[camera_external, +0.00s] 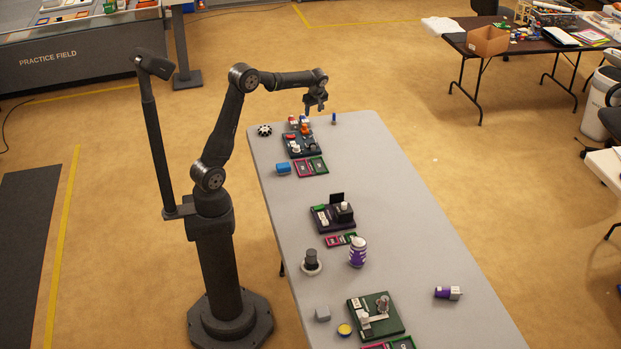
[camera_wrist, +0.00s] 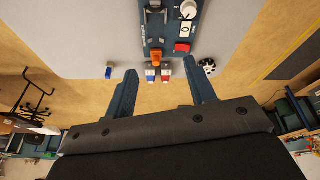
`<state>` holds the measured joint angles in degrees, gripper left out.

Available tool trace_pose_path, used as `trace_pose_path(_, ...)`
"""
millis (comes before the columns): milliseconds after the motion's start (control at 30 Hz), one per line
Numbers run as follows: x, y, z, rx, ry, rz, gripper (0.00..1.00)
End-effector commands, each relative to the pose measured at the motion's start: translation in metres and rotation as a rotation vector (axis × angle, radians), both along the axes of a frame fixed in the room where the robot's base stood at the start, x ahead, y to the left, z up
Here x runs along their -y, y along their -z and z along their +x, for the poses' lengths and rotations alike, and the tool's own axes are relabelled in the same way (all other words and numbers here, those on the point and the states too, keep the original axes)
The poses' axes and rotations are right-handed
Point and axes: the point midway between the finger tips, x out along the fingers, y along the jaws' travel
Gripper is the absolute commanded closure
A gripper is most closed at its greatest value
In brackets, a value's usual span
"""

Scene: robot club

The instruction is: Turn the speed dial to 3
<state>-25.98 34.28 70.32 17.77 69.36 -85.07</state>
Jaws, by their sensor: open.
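A dark control panel (camera_external: 302,144) lies on the far end of the grey table. In the wrist view a white round dial (camera_wrist: 188,9) sits at the top of this panel (camera_wrist: 148,40), cut by the frame edge. Below the dial is a small white window (camera_wrist: 186,28) that seems to read 0. I cannot read a speed label. A red button (camera_wrist: 182,47) and an orange handle (camera_wrist: 155,57) are on the same panel. My gripper (camera_external: 316,108) is open and empty above the far table end; its fingers (camera_wrist: 158,76) are apart from the dial.
Small red-white and blue-white pieces (camera_wrist: 158,73) stand by the orange handle. A black-and-white wheel (camera_external: 265,130) and a blue cylinder (camera_external: 334,119) stand near the far edge. The table's right side is mostly clear.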

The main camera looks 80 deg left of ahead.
Motion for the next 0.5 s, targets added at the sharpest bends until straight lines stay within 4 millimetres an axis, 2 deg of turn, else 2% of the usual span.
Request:
trace_pose_path(33,-0.018,-0.001,-0.02,0.0,-0.059,-0.064,0.5)
trace_pose_path(100,-0.032,-0.002,-0.04,0.005,-0.117,-0.153,0.5)
trace_pose_path(233,-0.049,-0.007,-0.067,0.028,-0.188,-0.282,0.5)
trace_pose_path(300,-0.053,-0.006,-0.075,0.039,-0.21,-0.329,0.5)
trace_pose_path(333,-0.05,0.011,-0.074,0.03,-0.203,-0.328,0.5)
trace_pose_path(400,-0.049,0.029,-0.072,0.032,-0.201,-0.324,0.5)
trace_pose_path(500,-0.049,0.043,-0.072,0.034,-0.201,-0.321,0.5)
